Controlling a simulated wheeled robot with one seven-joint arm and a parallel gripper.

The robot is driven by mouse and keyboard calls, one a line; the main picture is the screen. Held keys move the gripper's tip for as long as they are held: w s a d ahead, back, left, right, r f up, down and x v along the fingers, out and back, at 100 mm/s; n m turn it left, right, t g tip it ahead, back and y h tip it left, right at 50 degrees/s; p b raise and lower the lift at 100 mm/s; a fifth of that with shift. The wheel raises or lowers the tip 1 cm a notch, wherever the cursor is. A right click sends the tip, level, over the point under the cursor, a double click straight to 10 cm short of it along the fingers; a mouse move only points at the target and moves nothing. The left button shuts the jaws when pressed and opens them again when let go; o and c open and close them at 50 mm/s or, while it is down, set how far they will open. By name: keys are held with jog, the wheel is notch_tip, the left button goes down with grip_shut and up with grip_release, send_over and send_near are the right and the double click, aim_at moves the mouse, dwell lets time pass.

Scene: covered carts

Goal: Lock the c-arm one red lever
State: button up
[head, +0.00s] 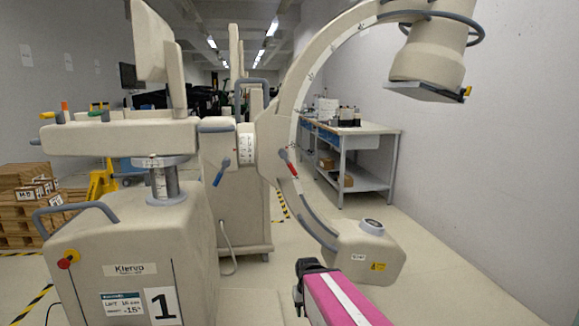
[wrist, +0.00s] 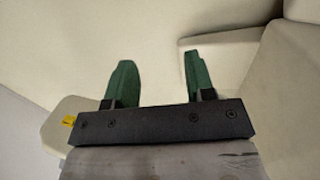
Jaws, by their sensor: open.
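The c-arm (head: 297,92) is a cream arc standing behind a cream cart labelled "1" (head: 162,306). A lever with a red handle (head: 292,169) sits on the arc near its mounting hub and points down to the right. Neither lever shows in the wrist view, only cream surfaces. In the head view my pink arm is low in front, well below the levers.
The arc's lower cream housing (head: 357,252) is just beyond my arm, to the right. The upper housing (head: 428,68) overhangs at the top right. A workbench (head: 362,130) stands behind against the wall. Pallets and boxes (head: 28,190) are at the left. Floor is clear at the right.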

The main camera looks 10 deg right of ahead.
jog(key=shift+a, duration=0.4)
